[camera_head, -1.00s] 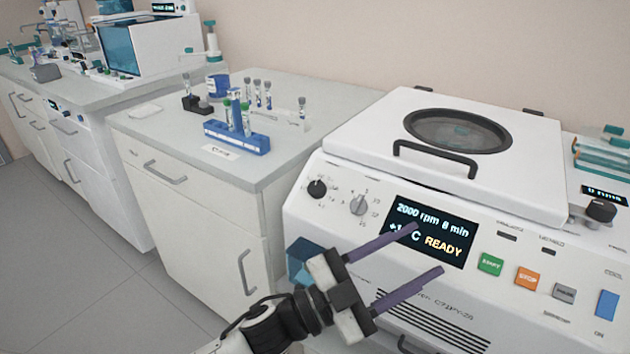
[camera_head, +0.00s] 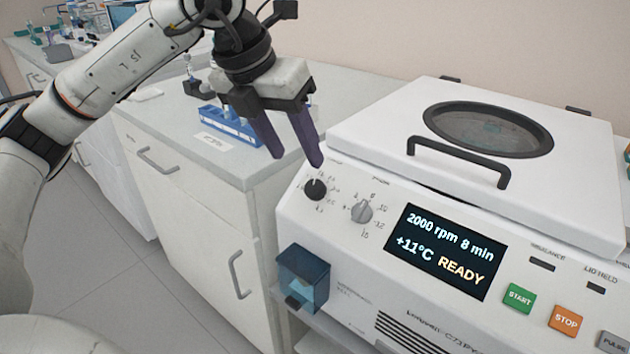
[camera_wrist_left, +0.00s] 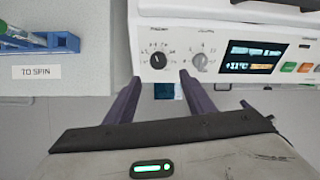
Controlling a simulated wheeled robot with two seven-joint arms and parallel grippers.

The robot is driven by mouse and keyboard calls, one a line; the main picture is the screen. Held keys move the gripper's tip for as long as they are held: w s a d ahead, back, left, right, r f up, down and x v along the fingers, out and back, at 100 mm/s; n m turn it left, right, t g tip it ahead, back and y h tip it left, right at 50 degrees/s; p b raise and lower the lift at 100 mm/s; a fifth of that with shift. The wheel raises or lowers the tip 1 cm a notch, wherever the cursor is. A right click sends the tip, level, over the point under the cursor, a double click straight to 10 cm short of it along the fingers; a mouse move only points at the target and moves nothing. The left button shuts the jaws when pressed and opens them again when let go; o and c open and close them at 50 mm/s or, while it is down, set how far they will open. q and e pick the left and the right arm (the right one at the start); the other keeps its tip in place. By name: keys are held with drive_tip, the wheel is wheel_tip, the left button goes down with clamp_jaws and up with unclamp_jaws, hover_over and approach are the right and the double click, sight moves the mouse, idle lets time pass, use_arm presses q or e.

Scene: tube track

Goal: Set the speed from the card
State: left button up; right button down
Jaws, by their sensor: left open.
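The centrifuge (camera_head: 345,284) stands at the right with its lid closed. Its display (camera_head: 446,252) reads 2000 rpm, 8 min, +11°C and READY. A black knob (camera_head: 315,189) and a grey knob (camera_head: 361,211) sit left of the display, each ringed by small marks too small to read. They also show in the left wrist view as the black knob (camera_wrist_left: 157,60) and the grey knob (camera_wrist_left: 200,61). My left gripper (camera_head: 297,160) is open and empty, its purple fingers pointing down near the black knob. I cannot make out a speed card. My right gripper is out of view.
A blue tube rack (camera_head: 232,126) stands on the left counter behind my left gripper, with a TO SPIN label (camera_wrist_left: 37,72) before it. A blue translucent box (camera_head: 303,277) is at the centrifuge's left front. START (camera_head: 519,298) and STOP (camera_head: 565,320) buttons lie right of the display.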

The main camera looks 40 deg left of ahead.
sight(312, 189)
use_arm(q)
drive_tip(key=b+x, duration=0.1)
drive_tip(key=x, duration=0.9)
drive_tip(key=shift+a, duration=0.15)
drive_tip(key=c, duration=1.1)
